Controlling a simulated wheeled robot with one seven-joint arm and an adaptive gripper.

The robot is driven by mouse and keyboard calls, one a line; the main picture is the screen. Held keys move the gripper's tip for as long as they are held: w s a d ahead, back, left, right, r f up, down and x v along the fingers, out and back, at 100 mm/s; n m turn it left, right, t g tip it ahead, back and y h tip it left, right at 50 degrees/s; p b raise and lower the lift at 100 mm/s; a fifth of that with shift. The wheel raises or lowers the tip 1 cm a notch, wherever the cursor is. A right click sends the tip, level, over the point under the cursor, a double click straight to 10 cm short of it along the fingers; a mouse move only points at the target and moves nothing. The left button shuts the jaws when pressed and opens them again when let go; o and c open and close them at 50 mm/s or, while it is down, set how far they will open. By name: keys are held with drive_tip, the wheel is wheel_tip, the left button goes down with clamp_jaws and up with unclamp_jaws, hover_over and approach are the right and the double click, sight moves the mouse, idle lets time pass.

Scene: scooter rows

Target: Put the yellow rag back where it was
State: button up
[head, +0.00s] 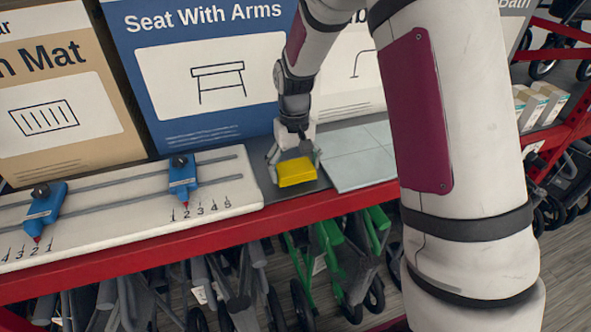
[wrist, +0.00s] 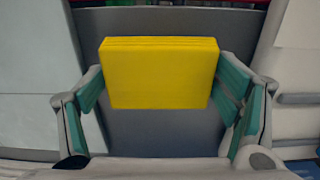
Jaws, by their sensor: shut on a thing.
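The yellow rag (head: 296,171) is a folded block between the fingers of my gripper (head: 293,168), over a dark grey strip (head: 310,187) of the shelf. In the wrist view the rag (wrist: 160,75) sits between the green-padded fingers of my gripper (wrist: 160,95), which are shut on its two sides. The dark grey surface (wrist: 155,135) shows below it. I cannot tell whether the rag touches that surface or is held just above it.
A white board with blue sliders (head: 183,175) and numbered marks lies left of the dark strip. A pale tiled panel (head: 358,160) lies right of it. Large boxes (head: 205,70) stand behind. A red shelf edge (head: 215,236) runs in front, with folded walkers (head: 325,265) below.

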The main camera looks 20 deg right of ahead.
drive_tip(key=shift+f, duration=0.6)
drive_tip(key=shift+f, duration=0.1)
drive_tip(key=o, duration=1.2)
drive_tip(key=shift+c, duration=0.2)
